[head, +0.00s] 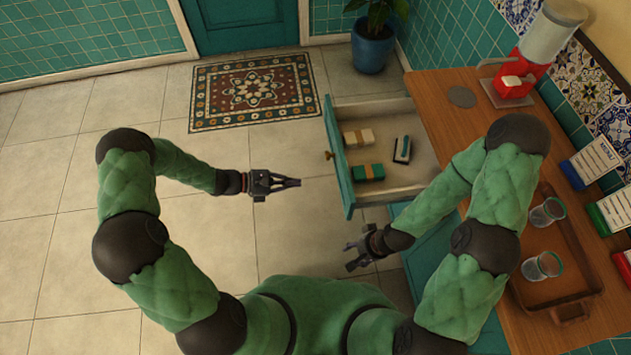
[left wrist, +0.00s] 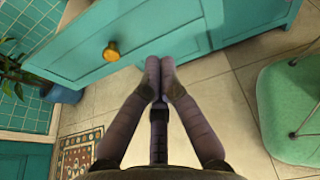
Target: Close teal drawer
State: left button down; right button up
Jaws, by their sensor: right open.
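The teal drawer (head: 337,150) is pulled out from the wooden-topped cabinet, with its inside showing in the head view. Its front faces left and carries a small brass knob (head: 329,155). In the left wrist view, the teal front and its knob (left wrist: 111,51) show at the upper left. My left gripper (head: 298,183) is to the left of the drawer front, apart from it, pointing toward it. Its fingertips (left wrist: 160,68) meet, with nothing seen between them. My right gripper (head: 348,256) is open and empty, below the drawer's near corner in the head view.
Small boxes (head: 368,172) lie in the drawer. The wooden top (head: 445,115) holds a red and grey machine (head: 515,80) and a tray (head: 535,290) with glasses. A blue plant pot (head: 372,50) stands beyond the drawer. A patterned rug (head: 252,92) lies on the open floor.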

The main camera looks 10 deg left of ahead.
aim_at(343, 181)
pick_arm(q)
jog(key=b+x, duration=0.1)
jog(key=x, duration=0.3)
jog(key=b+x, duration=0.1)
jog(key=x, duration=0.3)
jog(key=b+x, duration=0.2)
jog(key=x, duration=0.2)
jog(key=shift+d+r, duration=0.2)
jog(key=shift+d, duration=0.05)
jog(key=shift+w+d, duration=0.15)
jog(key=shift+d, duration=0.35)
pick_arm(e)
notch_tip(343, 181, down, 4)
jog(key=shift+f, duration=0.15)
pick_arm(q)
jog(key=shift+d+r, duration=0.1)
